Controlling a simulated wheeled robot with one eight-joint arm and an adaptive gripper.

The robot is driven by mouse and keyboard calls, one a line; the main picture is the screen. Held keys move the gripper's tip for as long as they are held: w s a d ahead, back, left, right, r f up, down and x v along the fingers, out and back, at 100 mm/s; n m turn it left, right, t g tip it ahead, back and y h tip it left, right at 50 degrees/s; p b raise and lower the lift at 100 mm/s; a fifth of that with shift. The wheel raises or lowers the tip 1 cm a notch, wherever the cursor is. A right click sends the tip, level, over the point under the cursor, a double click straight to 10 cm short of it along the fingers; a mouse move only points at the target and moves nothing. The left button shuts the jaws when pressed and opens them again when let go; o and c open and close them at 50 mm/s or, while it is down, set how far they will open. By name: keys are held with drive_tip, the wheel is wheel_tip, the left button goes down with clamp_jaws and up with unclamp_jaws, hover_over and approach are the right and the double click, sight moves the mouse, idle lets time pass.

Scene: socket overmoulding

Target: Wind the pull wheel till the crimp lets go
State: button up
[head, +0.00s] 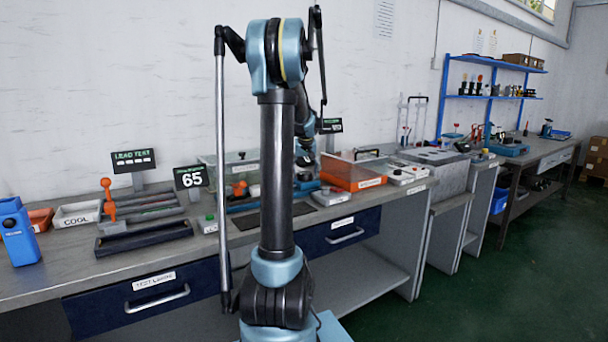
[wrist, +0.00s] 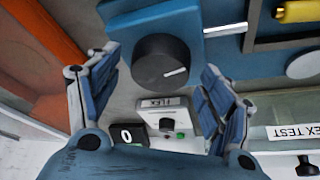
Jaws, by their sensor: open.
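A large dark round wheel (wrist: 167,61) with a white pointer line is in the upper middle of the wrist view, beside a blue fixture (wrist: 223,50). It looks like the pull wheel; the pointer is directed to the right. My gripper (wrist: 158,63) is open, with one padded finger on each side of the wheel. Visible gaps separate the fingers from the wheel in the picture; height above it is hard to judge. I cannot make out a crimp.
An orange box (wrist: 40,55) is at left, a clear-walled FLEX TEST case (wrist: 285,108) at right. The bench (head: 50,268) is crowded.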

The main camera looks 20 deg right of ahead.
drive_tip(key=shift+w+f, duration=0.1)
drive_tip(key=shift+f, duration=0.15)
drive_tip(key=c, duration=1)
drive_tip(key=shift+c, duration=0.2)
drive_tip(key=shift+w+a+m+g+h, duration=0.1)
drive_tip(key=shift+m+g+h, duration=0.3)
drive_tip(key=shift+m, duration=1)
drive_tip(key=shift+a+m+g+h, duration=0.15)
drive_tip(key=shift+m+h, duration=0.35)
drive_tip(key=shift+m, duration=0.9)
drive_tip(key=o, duration=1)
drive_tip(key=shift+d, duration=0.1)
